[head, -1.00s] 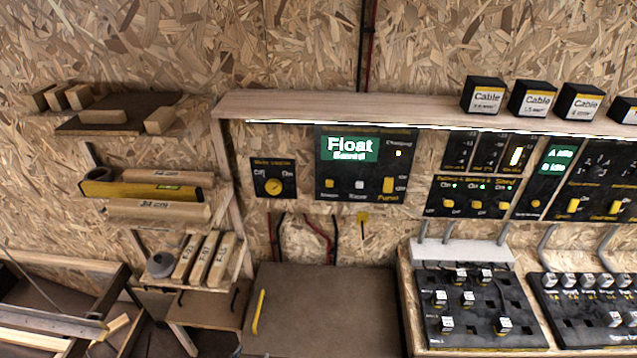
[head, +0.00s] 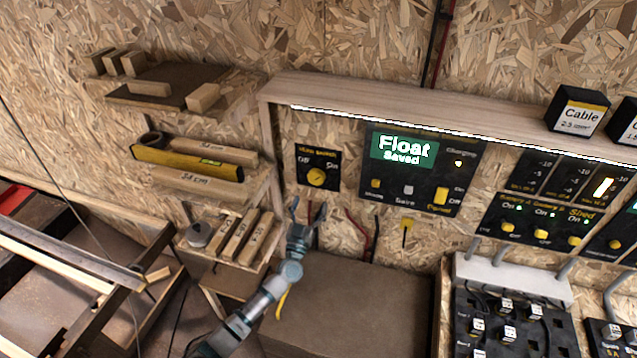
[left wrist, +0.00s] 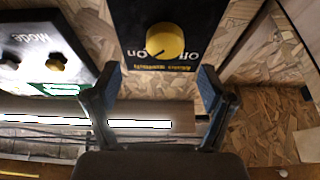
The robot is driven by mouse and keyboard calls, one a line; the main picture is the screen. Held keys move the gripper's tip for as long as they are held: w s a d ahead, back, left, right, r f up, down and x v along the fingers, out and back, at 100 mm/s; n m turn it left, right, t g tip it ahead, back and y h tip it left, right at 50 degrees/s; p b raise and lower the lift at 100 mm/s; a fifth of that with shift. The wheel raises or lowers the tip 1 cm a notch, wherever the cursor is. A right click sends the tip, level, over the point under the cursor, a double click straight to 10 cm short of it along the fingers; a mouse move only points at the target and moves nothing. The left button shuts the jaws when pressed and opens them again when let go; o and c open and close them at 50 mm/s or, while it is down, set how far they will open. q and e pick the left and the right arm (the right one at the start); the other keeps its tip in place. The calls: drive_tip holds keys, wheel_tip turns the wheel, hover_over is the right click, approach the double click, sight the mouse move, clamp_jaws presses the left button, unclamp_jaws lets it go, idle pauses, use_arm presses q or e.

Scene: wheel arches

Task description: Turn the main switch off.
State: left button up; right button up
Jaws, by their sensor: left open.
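The main switch is a yellow rotary knob (head: 316,177) on a small black panel (head: 331,155) with "Off" at its left and "On" at its right. In the left wrist view the knob (left wrist: 165,41) appears upside down; its dark pointer line is turned toward "On". My left gripper (head: 309,208) is just below the panel in the head view. In the left wrist view its two fingers (left wrist: 153,88) are spread apart with nothing between them, and the knob lies beyond their tips, not touched. My right gripper is not in view.
A larger black panel (head: 450,160) with a green "Float Saved" display stands right of the switch. A wooden shelf (head: 400,99) overhangs both panels. Left are shelves with wood blocks and a yellow level (head: 190,162). A brown worktop (head: 365,300) lies below.

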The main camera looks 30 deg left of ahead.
sight(314, 182)
use_arm(q)
drive_tip(key=x, duration=0.4)
drive_tip(key=a+b+x, duration=0.1)
drive_tip(key=x, duration=0.2)
drive_tip(key=shift+w+a, duration=0.3)
drive_tip(key=shift+d+r, duration=0.15)
drive_tip(key=shift+d, duration=0.35)
drive_tip(key=shift+c, duration=1.2)
drive_tip(key=c, duration=0.8)
drive_tip(key=shift+a, duration=0.25)
drive_tip(key=shift+c, duration=0.6)
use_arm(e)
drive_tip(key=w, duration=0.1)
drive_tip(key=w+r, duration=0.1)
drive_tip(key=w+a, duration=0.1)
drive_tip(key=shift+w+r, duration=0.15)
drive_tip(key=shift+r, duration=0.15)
